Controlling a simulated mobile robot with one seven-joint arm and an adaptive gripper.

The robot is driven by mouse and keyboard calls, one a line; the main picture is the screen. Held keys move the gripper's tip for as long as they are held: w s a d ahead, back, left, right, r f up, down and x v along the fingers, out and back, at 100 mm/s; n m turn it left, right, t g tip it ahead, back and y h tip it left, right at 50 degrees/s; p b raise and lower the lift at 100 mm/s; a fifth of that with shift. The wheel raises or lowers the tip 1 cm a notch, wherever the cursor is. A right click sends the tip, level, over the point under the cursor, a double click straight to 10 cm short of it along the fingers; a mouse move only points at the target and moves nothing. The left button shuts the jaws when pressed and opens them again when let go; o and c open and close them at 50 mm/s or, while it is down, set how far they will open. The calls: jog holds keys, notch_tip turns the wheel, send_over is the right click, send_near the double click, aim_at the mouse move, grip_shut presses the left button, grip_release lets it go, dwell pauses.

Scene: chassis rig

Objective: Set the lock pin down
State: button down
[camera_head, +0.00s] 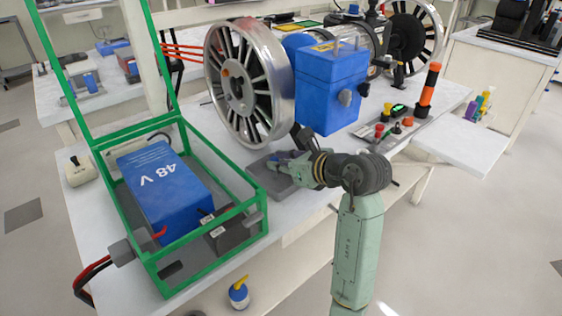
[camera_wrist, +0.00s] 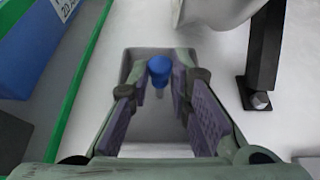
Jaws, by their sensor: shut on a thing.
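The lock pin (camera_wrist: 159,70) has a blue head and a short grey shank below it. It shows between my fingertips in the wrist view. My gripper (camera_wrist: 163,68) is shut on it, above a small grey tray (camera_wrist: 133,56). In the head view my gripper (camera_head: 285,160) is over the same tray (camera_head: 262,174), at the front edge of the bench, between the green-framed box and the spoked wheel. The pin is mostly hidden by the fingers there. I cannot tell whether its lower end touches the tray.
The green-framed box (camera_head: 205,259) with a blue 48 V battery (camera_head: 163,182) stands close on the left. The spoked wheel (camera_head: 248,85) and blue housing (camera_head: 328,85) rise behind. A dark post (camera_wrist: 263,55) stands right of the tray. A button panel (camera_head: 393,130) lies to the right.

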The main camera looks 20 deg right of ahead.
jog(key=shift+f, duration=0.1)
jog(key=shift+f+b, duration=0.15)
jog(key=shift+b, duration=0.15)
jog(key=c, duration=1.5)
grip_release()
jog(key=shift+r+p, duration=0.35)
jog(key=b+v, duration=0.1)
jog(key=v, duration=1.1)
jog(key=shift+f+b, duration=0.1)
jog(key=shift+b, duration=0.25)
